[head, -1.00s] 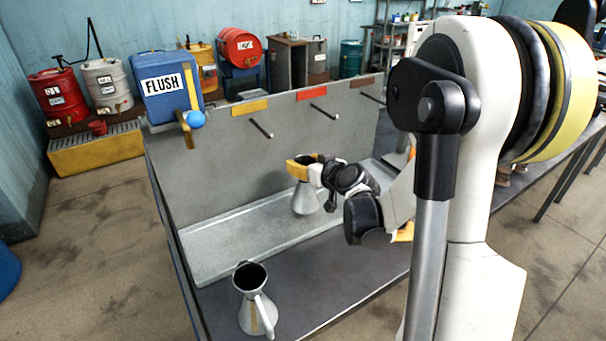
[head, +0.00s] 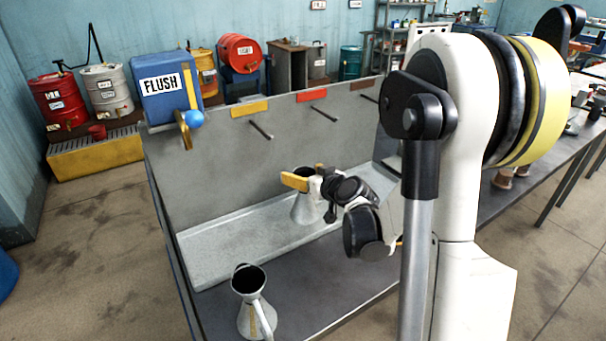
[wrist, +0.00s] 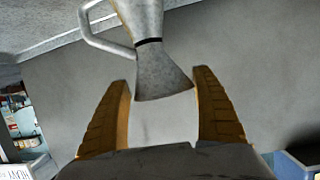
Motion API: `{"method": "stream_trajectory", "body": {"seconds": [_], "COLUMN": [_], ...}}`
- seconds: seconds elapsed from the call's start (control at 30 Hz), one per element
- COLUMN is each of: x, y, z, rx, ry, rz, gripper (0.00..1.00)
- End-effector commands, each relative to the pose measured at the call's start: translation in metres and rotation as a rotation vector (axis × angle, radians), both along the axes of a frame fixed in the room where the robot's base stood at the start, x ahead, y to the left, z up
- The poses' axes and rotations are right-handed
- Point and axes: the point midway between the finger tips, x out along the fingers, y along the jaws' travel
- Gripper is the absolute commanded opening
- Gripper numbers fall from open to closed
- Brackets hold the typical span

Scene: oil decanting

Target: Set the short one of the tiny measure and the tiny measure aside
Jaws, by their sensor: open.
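One grey metal measure (head: 304,212) stands upright in or just over the metal tray, at the middle of the bench in the head view. My gripper (head: 296,181) is at its upper part, with its yellow fingers open. In the wrist view this measure (wrist: 163,78) shows its flared mouth between the spread fingertips (wrist: 162,82), with gaps on both sides. Its handle is to the left there. A second grey measure (head: 247,283) with a handle stands upright on the dark bench top at the front left, apart from my gripper.
The metal tray (head: 215,248) runs along the bench under a grey back panel with several pegs. A blue FLUSH box (head: 165,88) with a blue-knobbed tap stands at the panel's left end. The tray's left part is clear.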

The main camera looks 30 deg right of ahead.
Motion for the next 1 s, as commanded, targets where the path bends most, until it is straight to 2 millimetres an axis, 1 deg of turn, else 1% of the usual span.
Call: {"method": "stream_trajectory", "body": {"seconds": [0.03,0.17,0.4,0.5,0.6,0.67,0.73,0.77,0.87,0.93,0.97,1.0], "x": [0.000,-0.021,-0.074,-0.092,-0.104,-0.109,-0.112,-0.113,-0.116,-0.123,-0.128,-0.136], "y": [0.000,0.000,0.000,0.001,0.000,0.001,0.006,0.011,0.039,0.068,0.082,0.100], "z": [0.005,0.012,0.031,0.037,0.041,0.042,0.043,0.044,0.048,0.051,0.052,0.053], "rx": [0.000,0.000,0.000,0.000,0.001,0.001,0.004,0.005,0.021,0.036,0.042,0.047], "ry": [0.000,0.000,0.000,0.000,0.000,0.000,0.009,0.017,0.074,0.142,0.176,0.225], "rz": [0.000,-0.002,-0.003,-0.002,-0.003,-0.001,0.007,0.014,0.053,0.090,0.105,0.122], "gripper": [0.77,0.77,0.77,0.77,0.77,0.77,0.77,0.77,0.77,0.77,0.77,0.77]}}
